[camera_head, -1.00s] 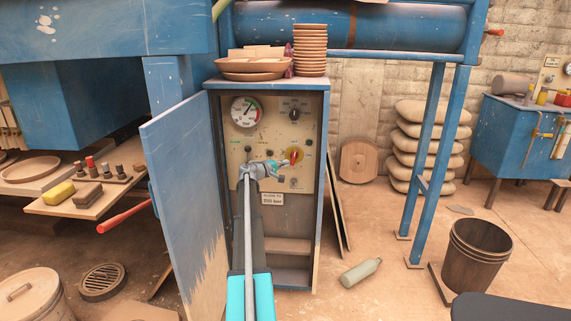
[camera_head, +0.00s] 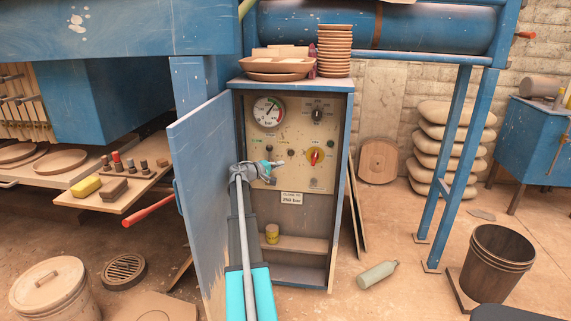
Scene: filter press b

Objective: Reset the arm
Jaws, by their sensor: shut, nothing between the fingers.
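My arm (camera_head: 243,235) reaches up from the bottom of the view to the open blue control cabinet (camera_head: 340,190). The arm hides part of the cabinet's lower left.
The cabinet door (camera_head: 205,200) stands open on the left, close to my arm. A red-handled bar (camera_head: 148,211) sticks out beyond it. Stacked bowls (camera_head: 335,50) stand on the cabinet.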

